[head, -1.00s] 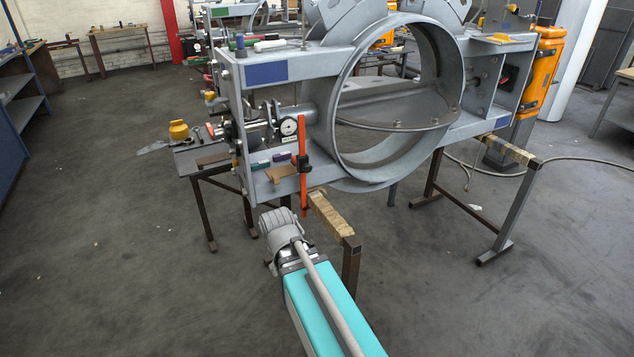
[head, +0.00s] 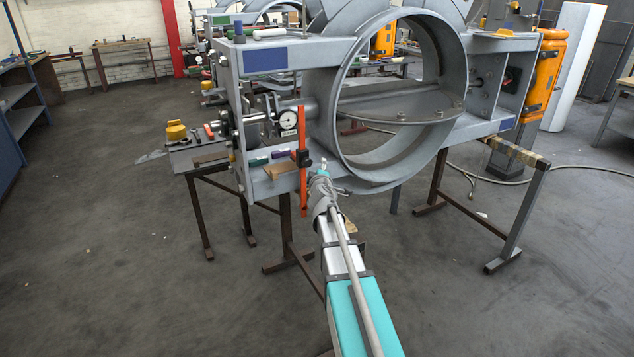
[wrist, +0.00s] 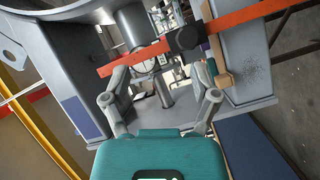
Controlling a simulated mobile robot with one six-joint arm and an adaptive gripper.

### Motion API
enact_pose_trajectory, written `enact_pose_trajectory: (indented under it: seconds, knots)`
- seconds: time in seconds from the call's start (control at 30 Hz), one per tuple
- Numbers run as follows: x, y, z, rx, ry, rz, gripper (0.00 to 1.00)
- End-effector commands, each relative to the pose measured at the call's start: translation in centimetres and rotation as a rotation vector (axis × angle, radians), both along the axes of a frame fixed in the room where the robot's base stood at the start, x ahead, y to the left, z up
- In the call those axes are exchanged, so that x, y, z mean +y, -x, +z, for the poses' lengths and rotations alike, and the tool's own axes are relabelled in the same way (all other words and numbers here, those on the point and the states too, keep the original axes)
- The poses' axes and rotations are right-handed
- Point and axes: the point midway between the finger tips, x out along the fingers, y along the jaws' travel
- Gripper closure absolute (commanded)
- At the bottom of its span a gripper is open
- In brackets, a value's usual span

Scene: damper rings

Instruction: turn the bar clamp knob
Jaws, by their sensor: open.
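The orange bar clamp (head: 303,185) stands upright at the lower front of the grey ring frame. In the wrist view its orange bar (wrist: 245,18) runs slanted across the top, with a dark round knob-like part (wrist: 187,38) on it. My gripper (head: 322,170) is just right of the clamp in the head view, its fingers small there. In the wrist view my gripper (wrist: 160,68) is open and empty. Its fingers are spread below the bar, with the dark part ahead, nearer the right finger. Contact with the clamp cannot be told.
The grey frame (head: 265,75) with its large ring (head: 345,130) rises close ahead. A dial gauge (head: 289,119) and a wooden block (head: 281,169) sit left of the clamp. Trestles (head: 520,205) stand below. Floor to the left is free.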

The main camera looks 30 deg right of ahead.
Motion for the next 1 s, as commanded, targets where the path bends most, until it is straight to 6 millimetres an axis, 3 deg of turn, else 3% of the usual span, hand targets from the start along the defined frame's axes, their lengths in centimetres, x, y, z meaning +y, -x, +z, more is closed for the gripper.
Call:
enact_pose_trajectory:
  seconds: [0.1, 0.33, 0.6, 1.0]
  knots:
    - [-1.1, -2.2, -0.7, -0.021, 0.147, 0.109, 0.23]
    - [-1.6, -4.4, -2.4, -0.001, 0.379, 0.325, 0.23]
    - [-1.7, -4.9, -3.9, 0.031, 0.496, 0.452, 0.23]
    - [-1.7, -4.9, -3.9, 0.034, 0.504, 0.462, 0.23]
